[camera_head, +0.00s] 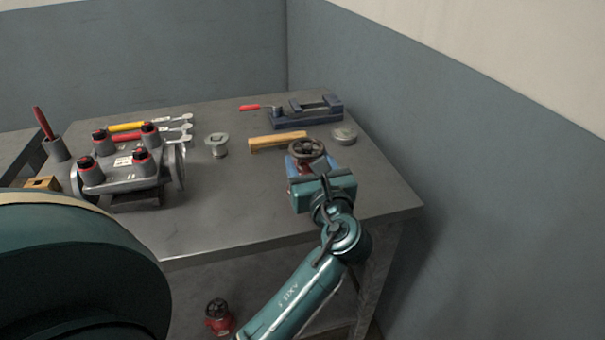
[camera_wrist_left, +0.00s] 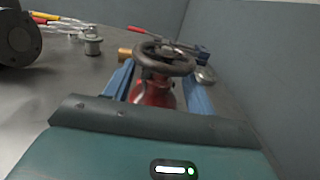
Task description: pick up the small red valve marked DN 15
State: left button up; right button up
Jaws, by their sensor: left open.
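A red valve with a dark round handwheel (camera_head: 307,148) stands upright on the grey workbench, right of its middle. In the left wrist view its red body (camera_wrist_left: 153,93) shows below the handwheel. No DN 15 marking is legible. My left gripper (camera_head: 306,163) is open at the valve, its blue fingers on either side of the body in the wrist view, with no clear grip. The valve's base is hidden by the gripper. Another red valve (camera_head: 218,315) with a dark handwheel sits low under the bench; its marking cannot be read. My right gripper is not in view.
A wooden block (camera_head: 278,141), a blue vise (camera_head: 307,109) and a round grey metal part (camera_head: 344,134) lie behind the valve. A grey flanged fitting (camera_head: 216,144) and a large manifold (camera_head: 122,172) stand left. Walls close off the back and right. The bench front centre is clear.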

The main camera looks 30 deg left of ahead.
pick_arm(q)
jog(key=shift+w+a, duration=0.15)
jog(key=shift+a, duration=0.05)
grip_shut()
dwell(0.6)
dwell(0.8)
jog(key=shift+r, duration=0.2)
